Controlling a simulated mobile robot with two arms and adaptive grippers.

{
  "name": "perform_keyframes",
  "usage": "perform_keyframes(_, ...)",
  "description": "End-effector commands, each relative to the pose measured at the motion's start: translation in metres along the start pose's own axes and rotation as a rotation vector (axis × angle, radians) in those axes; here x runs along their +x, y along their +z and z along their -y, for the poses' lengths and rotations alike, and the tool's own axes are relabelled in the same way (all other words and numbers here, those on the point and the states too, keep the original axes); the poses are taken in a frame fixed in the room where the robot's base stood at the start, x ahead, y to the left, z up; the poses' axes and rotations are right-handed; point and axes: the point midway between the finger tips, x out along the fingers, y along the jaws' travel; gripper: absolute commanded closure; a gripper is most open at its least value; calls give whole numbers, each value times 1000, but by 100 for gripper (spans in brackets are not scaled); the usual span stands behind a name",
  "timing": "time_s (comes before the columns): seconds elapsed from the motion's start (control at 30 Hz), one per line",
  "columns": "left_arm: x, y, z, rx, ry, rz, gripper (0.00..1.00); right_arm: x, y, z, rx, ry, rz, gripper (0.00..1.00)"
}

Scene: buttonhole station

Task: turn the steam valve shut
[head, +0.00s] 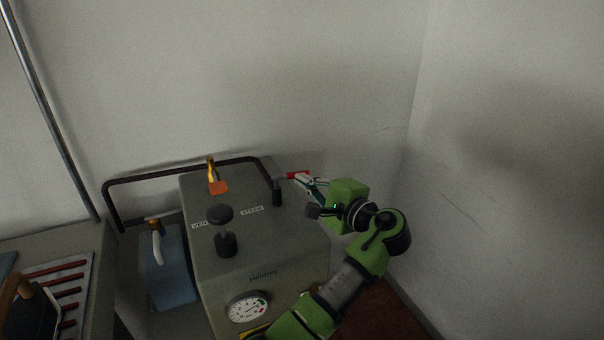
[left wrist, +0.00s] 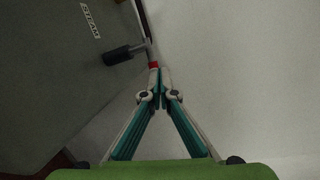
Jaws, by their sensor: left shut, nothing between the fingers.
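The steam valve shows in the head view beside the STEAM label (head: 251,210), at the right rear edge of the grey boiler box. It has a black upright part (head: 276,193) and a lever with a red end (head: 298,175) pointing right. My left gripper (head: 300,180) is shut and empty, its fingertips at the red end. In the left wrist view the closed fingertips (left wrist: 160,71) lie right beside the red end (left wrist: 153,65), touching or nearly so; I cannot tell which. The black part (left wrist: 122,53) also shows there. My right gripper is not in view.
The grey boiler box (head: 255,255) carries a black knob (head: 220,215), an orange-tagged brass fitting (head: 217,186) and a gauge (head: 247,307). A dark rail (head: 150,177) runs behind it. A blue tank (head: 170,270) stands left. The room corner walls are close behind and right.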

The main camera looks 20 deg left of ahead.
Motion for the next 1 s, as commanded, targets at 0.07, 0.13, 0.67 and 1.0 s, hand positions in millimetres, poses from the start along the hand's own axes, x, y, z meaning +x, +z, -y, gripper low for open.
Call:
perform_keyframes(0.07,-20,7,-13,-38,-26,-84,100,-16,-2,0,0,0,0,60)
perform_keyframes(0.13,-40,13,-23,-78,-44,-160,100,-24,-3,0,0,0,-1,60)
perform_keyframes(0.67,-97,37,-40,-220,-64,-394,100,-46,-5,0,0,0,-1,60)
perform_keyframes(1.0,-33,12,-31,-218,-62,-391,100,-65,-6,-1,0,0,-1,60)
